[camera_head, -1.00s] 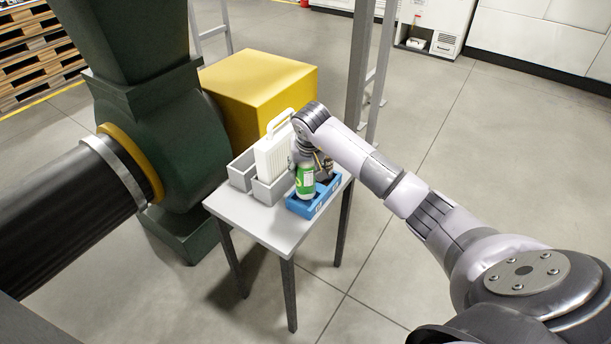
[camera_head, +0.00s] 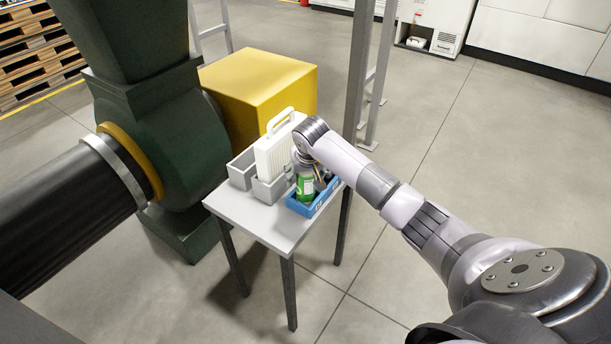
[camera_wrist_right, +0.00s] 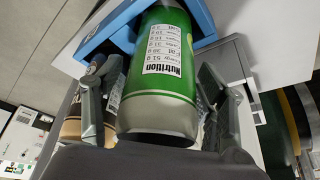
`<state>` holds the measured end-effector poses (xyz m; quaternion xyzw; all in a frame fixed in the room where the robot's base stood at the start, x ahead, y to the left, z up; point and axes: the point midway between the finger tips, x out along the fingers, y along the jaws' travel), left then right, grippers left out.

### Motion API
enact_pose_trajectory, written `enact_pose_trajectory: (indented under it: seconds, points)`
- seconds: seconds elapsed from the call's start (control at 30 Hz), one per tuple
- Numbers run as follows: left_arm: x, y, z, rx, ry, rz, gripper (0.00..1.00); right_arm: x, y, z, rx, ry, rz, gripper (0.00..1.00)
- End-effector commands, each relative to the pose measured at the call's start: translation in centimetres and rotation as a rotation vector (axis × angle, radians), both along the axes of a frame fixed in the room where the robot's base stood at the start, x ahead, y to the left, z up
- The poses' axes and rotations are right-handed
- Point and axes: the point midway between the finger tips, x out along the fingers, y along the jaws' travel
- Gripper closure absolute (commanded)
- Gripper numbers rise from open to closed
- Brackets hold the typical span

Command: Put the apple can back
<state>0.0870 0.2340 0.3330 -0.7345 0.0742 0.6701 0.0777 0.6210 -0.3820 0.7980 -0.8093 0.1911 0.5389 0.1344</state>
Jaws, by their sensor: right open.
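The green can (camera_head: 305,187) stands in the blue tray (camera_head: 318,207) at the front right of the small grey table (camera_head: 262,222). In the right wrist view the can (camera_wrist_right: 160,80) shows a white Nutrition label and a pale end. My right gripper (camera_wrist_right: 161,82) has one finger on each side of the can, with the fingers spread. In the head view this gripper (camera_head: 305,170) is over the can, and its fingers are mostly hidden. Whether a finger touches the can is hard to tell. My left gripper is not in view.
A brownish can (camera_wrist_right: 72,125) is close beside the left finger in the right wrist view. A white carrier with a handle (camera_head: 274,155) and grey bins (camera_head: 242,170) stand left of the blue tray. A yellow box (camera_head: 262,85) and a metal post (camera_head: 360,60) are behind the table.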

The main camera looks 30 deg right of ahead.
Motion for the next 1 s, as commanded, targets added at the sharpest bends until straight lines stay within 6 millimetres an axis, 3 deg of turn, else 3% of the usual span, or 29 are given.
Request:
enact_pose_trajectory:
  seconds: [0.3, 0.7, 1.0]
  points:
    - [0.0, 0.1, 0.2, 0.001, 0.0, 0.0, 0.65, -0.1, 0.1, 0.8, -0.001, -0.003, 0.001, 0.34]
    - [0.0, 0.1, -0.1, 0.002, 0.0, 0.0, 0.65, -2.9, 1.3, 8.3, -0.003, -0.005, 0.002, 0.34]
    - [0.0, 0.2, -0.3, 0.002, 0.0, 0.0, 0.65, -4.1, 1.9, 11.2, 0.0, -0.001, 0.0, 0.34]
